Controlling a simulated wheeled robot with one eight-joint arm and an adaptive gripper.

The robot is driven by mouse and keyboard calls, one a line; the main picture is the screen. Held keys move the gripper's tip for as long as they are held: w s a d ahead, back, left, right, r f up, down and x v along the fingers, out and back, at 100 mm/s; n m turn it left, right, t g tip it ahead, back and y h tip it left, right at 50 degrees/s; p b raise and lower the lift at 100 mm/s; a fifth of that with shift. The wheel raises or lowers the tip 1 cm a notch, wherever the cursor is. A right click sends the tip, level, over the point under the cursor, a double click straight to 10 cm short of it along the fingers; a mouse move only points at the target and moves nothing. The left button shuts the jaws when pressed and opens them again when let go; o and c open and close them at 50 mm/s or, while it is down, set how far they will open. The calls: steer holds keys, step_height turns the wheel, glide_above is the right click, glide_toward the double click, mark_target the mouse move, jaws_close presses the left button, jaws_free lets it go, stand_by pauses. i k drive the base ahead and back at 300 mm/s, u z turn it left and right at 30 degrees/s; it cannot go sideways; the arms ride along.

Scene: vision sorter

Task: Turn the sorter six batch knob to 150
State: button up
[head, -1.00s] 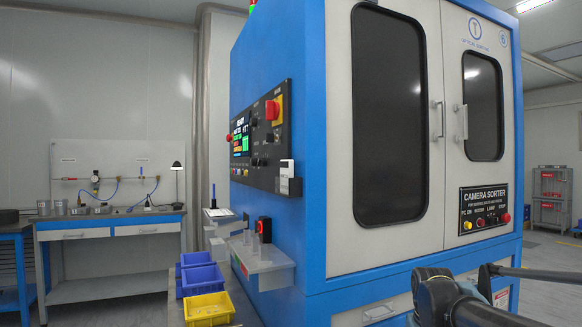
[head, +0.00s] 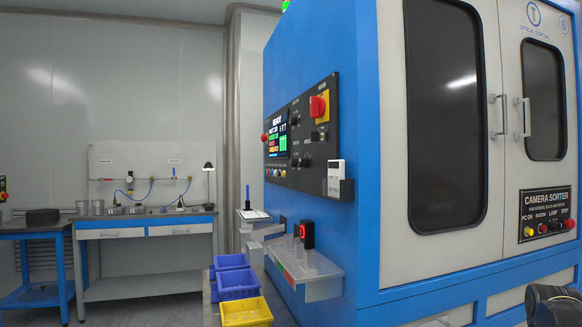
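The sorter (head: 340,225) is a large blue and white cabinet with a round 6 badge (head: 564,22) at its upper right front. Its dark control panel (head: 318,180) is on the blue left side, seen at a slant. The panel has a lit screen (head: 278,138), a red rotary switch on yellow (head: 319,105) and several small black knobs, one of them a knob (head: 295,134) right of the screen. The labels are too small to read, so I cannot tell which knob is the batch knob or its setting. My gripper is not in view; only a dark part of my arm shows at bottom right.
A clear shelf (head: 322,292) with a red-faced black device (head: 307,235) juts out below the panel. Blue bins and a yellow bin (head: 245,313) stand left of it. A workbench (head: 145,228) stands by the back wall. Open floor lies between the bench and bins.

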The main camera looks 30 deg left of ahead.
mark_target(293, 162)
steer(key=k, duration=1.7)
steer(key=u, duration=1.1)
steer(key=i, duration=1.1)
steer(key=u, duration=0.4)
